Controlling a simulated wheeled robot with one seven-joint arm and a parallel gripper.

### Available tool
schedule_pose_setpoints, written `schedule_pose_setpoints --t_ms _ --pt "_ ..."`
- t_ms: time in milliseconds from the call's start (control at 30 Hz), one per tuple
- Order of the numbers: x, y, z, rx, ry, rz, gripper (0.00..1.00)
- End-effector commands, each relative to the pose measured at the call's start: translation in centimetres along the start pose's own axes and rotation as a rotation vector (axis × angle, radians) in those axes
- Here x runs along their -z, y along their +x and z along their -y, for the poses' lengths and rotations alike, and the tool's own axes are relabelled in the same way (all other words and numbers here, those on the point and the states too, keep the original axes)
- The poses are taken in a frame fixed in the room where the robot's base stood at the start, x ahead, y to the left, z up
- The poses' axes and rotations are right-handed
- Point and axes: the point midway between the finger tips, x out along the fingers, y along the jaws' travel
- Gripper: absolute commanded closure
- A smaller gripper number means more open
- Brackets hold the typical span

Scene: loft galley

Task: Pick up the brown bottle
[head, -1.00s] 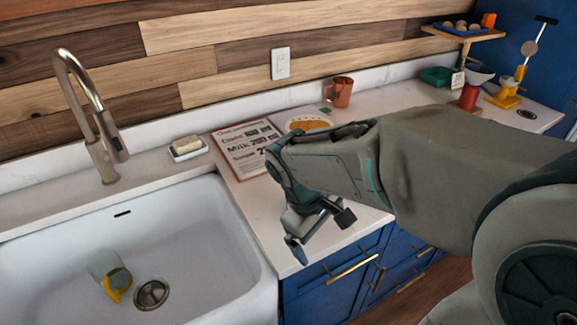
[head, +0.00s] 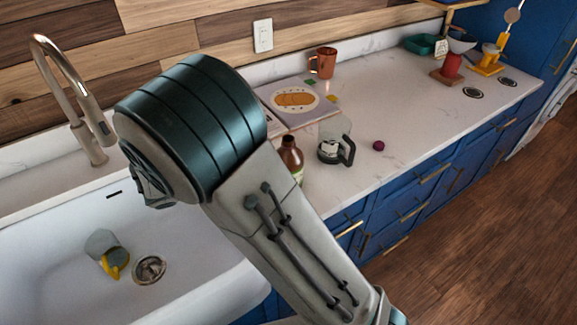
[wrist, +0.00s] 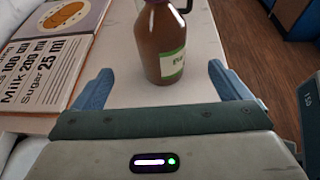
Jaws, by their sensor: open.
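The brown bottle (wrist: 161,45) stands upright on the white counter in the wrist view, with a green and cream label facing me. Its top is cut off by the frame edge. My gripper (wrist: 160,88) is open, with its two blue fingers apart. The bottle is ahead of the fingers, roughly centred between them, and not gripped. In the head view the bottle (head: 291,157) stands just behind my arm, which hides its lower left part. The gripper itself is hidden by the arm there.
A glass jug with a dark handle (head: 334,142) stands close right of the bottle. A recipe board (wrist: 45,68) lies left of it. Also on the counter are a brown mug (head: 323,62) and a small dark red ball (head: 378,146). The sink (head: 190,270) is at left.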

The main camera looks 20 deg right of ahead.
Motion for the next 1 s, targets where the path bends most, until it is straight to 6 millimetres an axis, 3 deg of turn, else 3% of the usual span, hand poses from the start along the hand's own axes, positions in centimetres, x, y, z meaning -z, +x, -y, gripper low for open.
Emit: schedule_pose_setpoints --t_ms 100,300,533,800,1000 --pt "-0.2 2.6 0.1 0.006 -0.001 0.001 0.04" --pt "-0.1 5.8 0.1 0.004 0.000 -0.002 0.04" --pt "-0.2 7.4 0.2 0.005 0.002 -0.002 0.04" --pt "-0.2 11.2 0.3 0.005 0.002 -0.002 0.04" --pt "-0.1 11.8 0.2 0.002 0.002 -0.004 0.04"
